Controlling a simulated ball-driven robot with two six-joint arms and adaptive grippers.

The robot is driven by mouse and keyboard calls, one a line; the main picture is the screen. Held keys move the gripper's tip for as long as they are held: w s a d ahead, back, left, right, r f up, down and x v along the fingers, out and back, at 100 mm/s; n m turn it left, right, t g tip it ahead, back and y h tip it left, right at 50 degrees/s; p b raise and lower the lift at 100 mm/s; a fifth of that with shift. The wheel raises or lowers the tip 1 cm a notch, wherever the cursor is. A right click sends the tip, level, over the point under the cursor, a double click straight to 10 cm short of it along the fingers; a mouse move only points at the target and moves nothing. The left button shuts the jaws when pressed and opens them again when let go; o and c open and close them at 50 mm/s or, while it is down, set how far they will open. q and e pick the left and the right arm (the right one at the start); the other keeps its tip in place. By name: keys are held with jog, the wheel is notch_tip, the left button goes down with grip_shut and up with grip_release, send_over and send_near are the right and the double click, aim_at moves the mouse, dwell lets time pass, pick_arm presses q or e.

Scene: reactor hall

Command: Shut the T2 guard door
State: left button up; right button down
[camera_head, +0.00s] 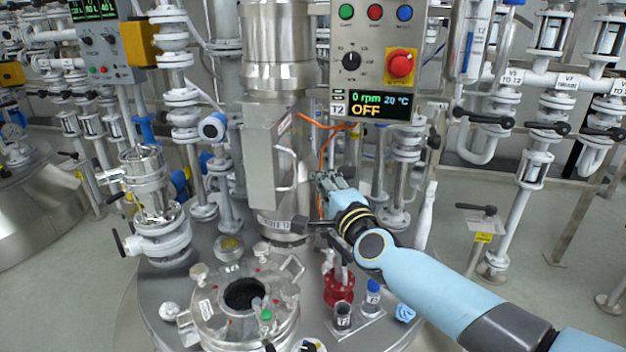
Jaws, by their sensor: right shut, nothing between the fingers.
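The T2 guard door looks like the grey metal panel (260,158) on the stirrer column above the vessel. It has a pale bar handle (287,176) on its right part. The panel seems to stand out from the column at an angle, but I cannot tell exactly how far it is open. My right gripper (322,184) is shut and empty, just right of the handle and seemingly apart from it. The T2 control box (372,60) above shows 0 rpm, 20 °C and OFF. My left gripper is not in view.
Orange cables (322,135) hang close behind my right gripper.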

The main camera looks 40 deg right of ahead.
jog(key=shift+w+a+r, duration=0.1)
jog(key=shift+w+a, duration=0.45)
jog(key=shift+w, duration=0.25)
jog(key=shift+w+a+m+h+p, duration=0.3)
jog(key=shift+a+m+h, duration=0.2)
jog(key=shift+a+h, duration=0.15)
